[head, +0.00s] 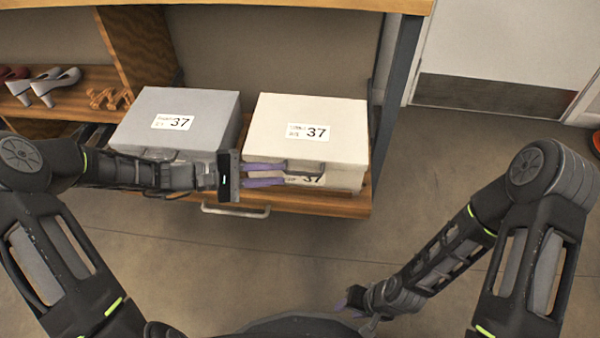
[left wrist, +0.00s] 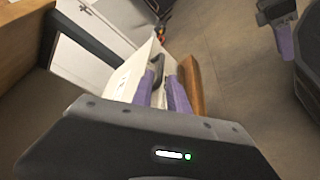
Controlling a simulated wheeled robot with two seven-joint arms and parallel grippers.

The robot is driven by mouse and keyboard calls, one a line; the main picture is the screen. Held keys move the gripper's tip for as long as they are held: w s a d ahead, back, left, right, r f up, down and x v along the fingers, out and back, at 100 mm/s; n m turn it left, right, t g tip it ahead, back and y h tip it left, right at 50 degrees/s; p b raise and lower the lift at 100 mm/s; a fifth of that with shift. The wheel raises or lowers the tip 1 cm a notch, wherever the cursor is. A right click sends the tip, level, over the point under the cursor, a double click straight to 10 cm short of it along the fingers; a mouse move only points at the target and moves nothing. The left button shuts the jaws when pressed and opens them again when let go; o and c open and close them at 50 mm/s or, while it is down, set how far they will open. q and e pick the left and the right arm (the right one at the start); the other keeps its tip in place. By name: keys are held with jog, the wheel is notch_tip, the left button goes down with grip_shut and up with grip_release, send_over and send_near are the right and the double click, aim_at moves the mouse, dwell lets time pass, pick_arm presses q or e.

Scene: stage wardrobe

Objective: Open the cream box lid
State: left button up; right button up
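The cream box (head: 330,179) sits at the right of the low wooden drawer, its lid (head: 310,112) down flat on it. A white label with "37" is on the lid. A dark handle (head: 303,166) shows at the lid's front edge, and also in the left wrist view (left wrist: 155,66). My left gripper (head: 284,175) is at the box's front from the left, its two purple fingers apart, one above the other, tips close to the handle. I cannot tell whether they touch it. My right gripper (head: 348,299) hangs low over the floor, far from the box.
A grey box (head: 190,105) labelled 37 stands left of the cream box, behind my left arm. The drawer front (head: 340,204) has a metal pull (head: 234,211). Shoes (head: 55,82) stand on the left shelf.

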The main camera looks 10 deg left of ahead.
aim_at(299, 173)
pick_arm(q)
jog(key=b+x, duration=0.1)
jog(key=x, duration=0.4)
jog(key=shift+d+f, duration=0.15)
jog(key=shift+w+d+f+b, duration=0.1)
jog(key=shift+w+d+b, duration=0.15)
jog(key=shift+d+b, duration=0.25)
jog(key=shift+d, duration=0.1)
jog(key=shift+c, duration=0.6)
grip_shut()
